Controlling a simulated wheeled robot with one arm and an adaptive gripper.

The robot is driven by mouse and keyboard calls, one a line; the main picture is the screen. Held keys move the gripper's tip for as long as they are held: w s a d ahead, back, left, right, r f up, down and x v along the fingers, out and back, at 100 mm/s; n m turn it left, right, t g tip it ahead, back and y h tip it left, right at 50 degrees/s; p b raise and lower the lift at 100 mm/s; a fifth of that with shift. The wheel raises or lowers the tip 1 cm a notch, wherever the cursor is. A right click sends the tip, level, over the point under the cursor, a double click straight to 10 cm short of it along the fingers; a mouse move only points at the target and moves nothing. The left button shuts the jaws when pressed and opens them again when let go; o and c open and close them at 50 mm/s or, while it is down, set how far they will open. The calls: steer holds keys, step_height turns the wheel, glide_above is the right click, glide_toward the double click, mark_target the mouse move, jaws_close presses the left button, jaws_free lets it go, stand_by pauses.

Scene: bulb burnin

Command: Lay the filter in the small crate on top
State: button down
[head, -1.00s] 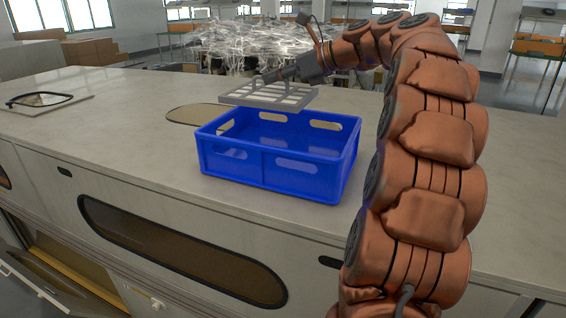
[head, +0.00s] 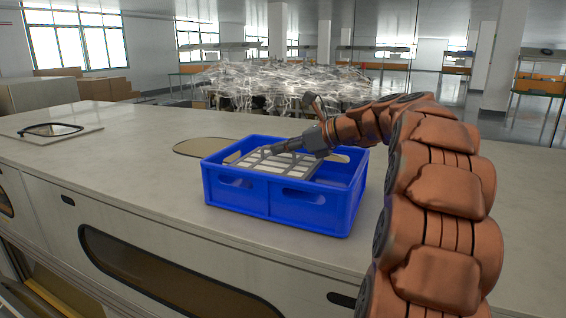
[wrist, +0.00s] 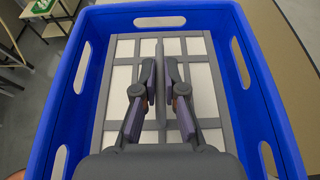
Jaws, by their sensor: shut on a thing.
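The filter (head: 268,168) is a flat panel with a grey grid frame over pale panes. It is inside the blue crate (head: 238,198), which stands on the counter. My gripper (head: 278,148) reaches into the crate from above and is shut on the filter's grey middle bar. In the wrist view the filter (wrist: 120,75) lies within the walls of the crate (wrist: 66,85), and the fingers (wrist: 159,72) close on its middle strip. I cannot tell whether the filter touches the crate's floor.
The long pale counter (head: 110,165) is mostly clear. A dark-rimmed framed piece (head: 50,130) lies on a board at the far left. A wrapped pile (head: 285,82) stands beyond the counter.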

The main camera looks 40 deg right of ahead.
mark_target(284, 162)
steer(key=shift+f, duration=1.85)
steer(key=shift+f, duration=0.1)
steer(key=c, duration=1.2)
jaws_free()
steer(key=shift+c, duration=0.2)
steer(key=shift+s+d+r, duration=0.15)
steer(key=shift+s+r, duration=0.05)
steer(key=shift+s, duration=0.05)
steer(key=b+v, duration=0.1)
steer(key=v, duration=1)
steer(key=shift+b, duration=0.3)
steer(key=shift+s+r, duration=0.15)
